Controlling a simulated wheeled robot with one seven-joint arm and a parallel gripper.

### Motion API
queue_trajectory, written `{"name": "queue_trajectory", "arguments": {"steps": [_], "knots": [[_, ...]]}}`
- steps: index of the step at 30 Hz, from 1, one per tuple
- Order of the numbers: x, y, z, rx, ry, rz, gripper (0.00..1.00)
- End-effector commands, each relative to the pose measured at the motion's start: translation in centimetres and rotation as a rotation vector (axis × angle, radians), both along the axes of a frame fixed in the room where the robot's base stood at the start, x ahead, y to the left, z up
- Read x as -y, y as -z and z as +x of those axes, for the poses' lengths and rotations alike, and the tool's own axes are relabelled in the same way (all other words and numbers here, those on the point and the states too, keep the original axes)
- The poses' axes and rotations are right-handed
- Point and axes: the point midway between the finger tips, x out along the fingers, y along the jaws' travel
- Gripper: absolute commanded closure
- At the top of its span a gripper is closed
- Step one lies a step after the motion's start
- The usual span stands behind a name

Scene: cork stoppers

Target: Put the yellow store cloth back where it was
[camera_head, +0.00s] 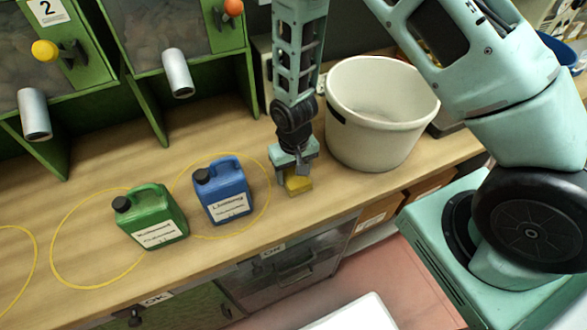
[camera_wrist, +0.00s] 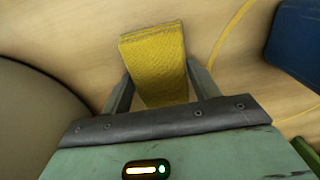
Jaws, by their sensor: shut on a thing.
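A white bucket (camera_head: 372,130) stands close on the right. A blue canister (camera_head: 223,190) stands to the left inside a yellow ring, and a green canister (camera_head: 152,217) in another. Green bins (camera_head: 110,70) line the back. The counter's front edge (camera_head: 250,240) is near.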

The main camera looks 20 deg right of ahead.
Motion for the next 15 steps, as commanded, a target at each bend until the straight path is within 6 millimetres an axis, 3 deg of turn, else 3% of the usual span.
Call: {"name": "queue_trajectory", "arguments": {"steps": [10, 11, 12, 13, 15], "knots": [[-0.01, 0.45, 0.03, 0.001, 0.000, 0.000, 0.72], [-0.01, 0.35, 0.04, 0.001, 0.000, 0.000, 0.34], [-0.01, 0.30, 0.04, 0.001, 0.000, 0.000, 0.23], [-0.01, 0.29, 0.04, 0.001, 0.000, 0.000, 0.18], [-0.01, 0.29, 0.04, 0.001, 0.000, 0.000, 0.18]]}}
